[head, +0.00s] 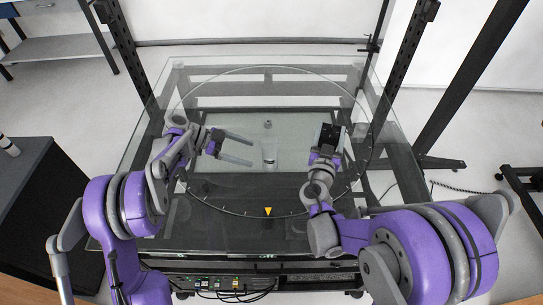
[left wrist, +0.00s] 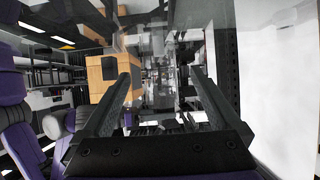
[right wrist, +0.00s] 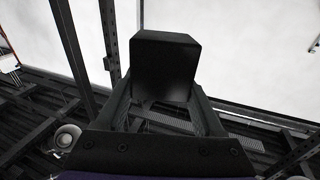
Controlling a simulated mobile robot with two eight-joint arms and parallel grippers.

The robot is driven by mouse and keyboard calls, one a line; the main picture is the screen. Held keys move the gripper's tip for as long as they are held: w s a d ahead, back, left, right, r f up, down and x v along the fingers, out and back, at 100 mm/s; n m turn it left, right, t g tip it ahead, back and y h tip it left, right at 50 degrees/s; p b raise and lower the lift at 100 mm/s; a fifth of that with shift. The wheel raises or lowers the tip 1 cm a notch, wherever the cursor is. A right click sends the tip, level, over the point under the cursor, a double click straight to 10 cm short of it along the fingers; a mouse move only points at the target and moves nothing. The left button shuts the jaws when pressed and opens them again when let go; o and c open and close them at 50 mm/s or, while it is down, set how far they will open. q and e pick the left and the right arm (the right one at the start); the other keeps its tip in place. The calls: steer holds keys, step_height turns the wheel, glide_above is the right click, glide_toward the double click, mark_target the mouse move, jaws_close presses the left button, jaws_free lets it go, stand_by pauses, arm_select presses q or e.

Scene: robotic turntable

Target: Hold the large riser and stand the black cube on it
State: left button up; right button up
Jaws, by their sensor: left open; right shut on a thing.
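The black cube (head: 331,134) is held by my right gripper (head: 327,150) over the right part of the glass turntable. In the right wrist view the cube (right wrist: 165,65) sits between the two fingers and hides their tips. A clear, see-through block (head: 269,157), which looks like the large riser, stands upright near the turntable's middle. My left gripper (head: 251,151) is open and empty, its fingers pointing right toward the clear block, tips just left of it. In the left wrist view the space between the fingers (left wrist: 160,77) shows faint transparent edges that are hard to make out.
A small grey object (head: 267,124) is on the glass behind the clear block. A yellow triangle mark (head: 268,211) lies at the front of the turntable ring. Dark frame posts (head: 120,45) rise behind the table. The glass between both grippers is otherwise clear.

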mark_target(267, 159)
arm_select(q)
steer(key=b+x, duration=0.1)
steer(key=x, duration=0.7)
steer(key=shift+d+b, duration=0.1)
steer(key=shift+b, duration=0.25)
arm_select(e)
steer(key=f, duration=0.1)
steer(key=s+f, duration=0.1)
steer(key=f, duration=0.1)
steer(key=shift+f, duration=0.1)
steer(key=shift+w, duration=0.1)
arm_select(q)
steer(key=c, duration=1)
steer(key=shift+o, duration=0.2)
arm_select(e)
steer(key=w+a+r+n+y, duration=0.1)
steer(key=a+r+y, duration=0.1)
steer(key=a+r, duration=0.55)
steer(key=w+a+r+n+y, duration=0.15)
steer(key=a+r, duration=0.35)
steer(key=a, duration=0.5)
steer(key=f, duration=0.6)
steer(key=s+f, duration=0.1)
steer(key=f, duration=0.2)
steer(key=shift+f, duration=0.35)
